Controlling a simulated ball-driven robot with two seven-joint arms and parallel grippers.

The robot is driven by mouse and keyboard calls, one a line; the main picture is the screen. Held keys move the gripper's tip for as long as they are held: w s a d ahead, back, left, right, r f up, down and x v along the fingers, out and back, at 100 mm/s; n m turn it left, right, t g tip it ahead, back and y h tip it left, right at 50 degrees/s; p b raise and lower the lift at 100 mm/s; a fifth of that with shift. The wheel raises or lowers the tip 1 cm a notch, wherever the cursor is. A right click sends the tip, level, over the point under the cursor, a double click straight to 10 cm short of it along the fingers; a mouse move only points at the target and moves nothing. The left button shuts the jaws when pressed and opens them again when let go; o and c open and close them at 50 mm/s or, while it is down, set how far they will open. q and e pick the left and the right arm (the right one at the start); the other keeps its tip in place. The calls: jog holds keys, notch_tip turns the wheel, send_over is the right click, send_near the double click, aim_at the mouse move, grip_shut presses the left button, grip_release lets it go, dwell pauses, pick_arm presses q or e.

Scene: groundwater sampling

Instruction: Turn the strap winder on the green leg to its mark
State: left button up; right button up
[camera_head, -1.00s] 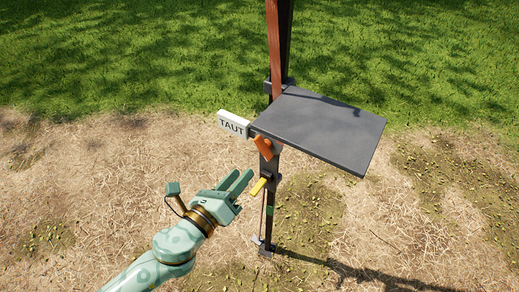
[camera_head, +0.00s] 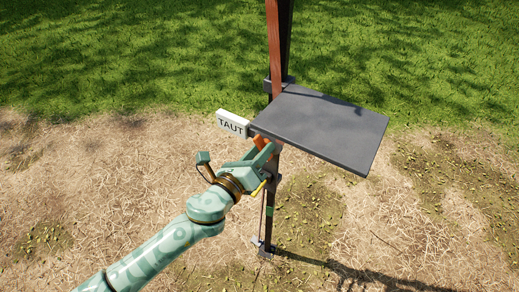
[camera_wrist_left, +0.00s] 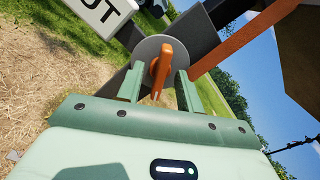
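The strap winder shows in the left wrist view as an orange handle (camera_wrist_left: 162,62) on a round grey disc (camera_wrist_left: 150,48). In the head view only a bit of its orange shows behind my fingers. My left gripper (camera_head: 264,157) is at the winder on the leg, just under the TAUT sign (camera_head: 233,123). In the left wrist view its two fingers (camera_wrist_left: 160,74) are apart, one on each side of the handle, with gaps visible. The leg (camera_head: 269,225) is dark with a small green band (camera_head: 269,211). My right gripper is not in view.
A dark grey flat panel (camera_head: 320,130) juts out to the right of the leg, just above the winder. Dry grass and open lawn surround the leg.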

pick_arm(q)
grip_shut()
jog(key=n+p, duration=0.2)
jog(key=n, duration=0.3)
jog(key=n+p, duration=0.2)
jog(key=n, duration=0.3)
jog(key=n+p, duration=0.1)
jog(key=n, duration=0.5)
jog(key=shift+r+p, duration=0.35)
jog(key=shift+p, duration=0.05)
jog(key=shift+f+n, duration=0.1)
jog(key=shift+n, duration=0.7)
jog(key=shift+f+n, duration=0.3)
jog(key=shift+n, duration=0.1)
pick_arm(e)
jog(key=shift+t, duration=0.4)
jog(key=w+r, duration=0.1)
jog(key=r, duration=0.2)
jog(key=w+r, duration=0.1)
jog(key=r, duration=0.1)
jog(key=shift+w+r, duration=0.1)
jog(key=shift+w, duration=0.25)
